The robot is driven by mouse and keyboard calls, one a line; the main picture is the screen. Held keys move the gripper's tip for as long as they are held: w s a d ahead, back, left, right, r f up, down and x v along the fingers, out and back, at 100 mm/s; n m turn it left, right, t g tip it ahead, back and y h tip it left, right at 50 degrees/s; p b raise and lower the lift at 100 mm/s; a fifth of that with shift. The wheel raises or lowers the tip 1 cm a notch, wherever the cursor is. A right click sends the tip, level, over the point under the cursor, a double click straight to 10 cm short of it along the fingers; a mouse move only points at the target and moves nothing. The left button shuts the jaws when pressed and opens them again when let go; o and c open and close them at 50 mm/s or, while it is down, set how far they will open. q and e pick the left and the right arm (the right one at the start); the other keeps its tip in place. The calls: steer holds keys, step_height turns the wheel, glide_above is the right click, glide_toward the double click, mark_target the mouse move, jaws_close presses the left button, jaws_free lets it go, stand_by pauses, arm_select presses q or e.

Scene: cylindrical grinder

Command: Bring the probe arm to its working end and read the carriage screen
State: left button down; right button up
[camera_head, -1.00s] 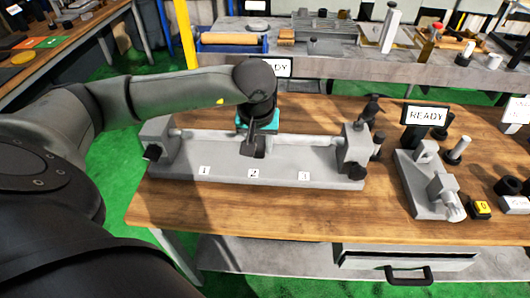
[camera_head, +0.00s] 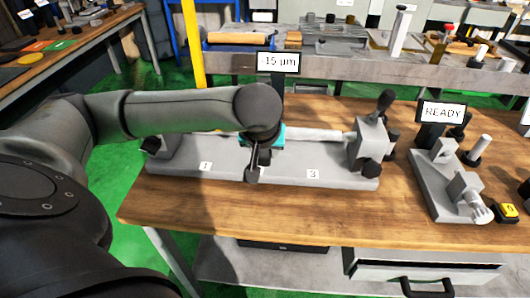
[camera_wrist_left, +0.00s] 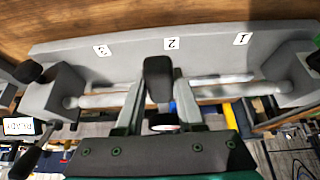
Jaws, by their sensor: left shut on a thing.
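My left gripper (camera_head: 257,160) reaches over the grey bench fixture (camera_head: 215,172) and points down at its middle. In the left wrist view its two fingers (camera_wrist_left: 157,108) stand on either side of a black handle, which I take for the probe arm (camera_wrist_left: 158,78), and are shut on it. The probe arm (camera_head: 252,176) extends toward the fixture's front edge, by label 2, which is hidden in the head view. The carriage screen (camera_head: 278,62) stands behind the gripper and appears to read "-15 µm". The carriage is mostly hidden by my arm. My right gripper is not in view.
A pale shaft (camera_head: 318,136) runs between the fixture's end blocks; the right block (camera_head: 370,145) has black knobs. A second screen reading "READY" (camera_head: 441,112) stands behind a smaller fixture (camera_head: 430,182). The wooden table front (camera_head: 250,215) is clear; a drawer (camera_head: 420,270) lies below.

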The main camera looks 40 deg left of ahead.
arm_select(q)
steer(key=shift+s+f, duration=0.1)
steer(key=shift+f, duration=0.15)
steer(key=c, duration=0.5)
jaws_free()
steer(key=shift+r, duration=0.15)
steer(key=shift+v, duration=7.45)
steer(key=shift+r, duration=0.1)
steer(key=shift+d, duration=0.1)
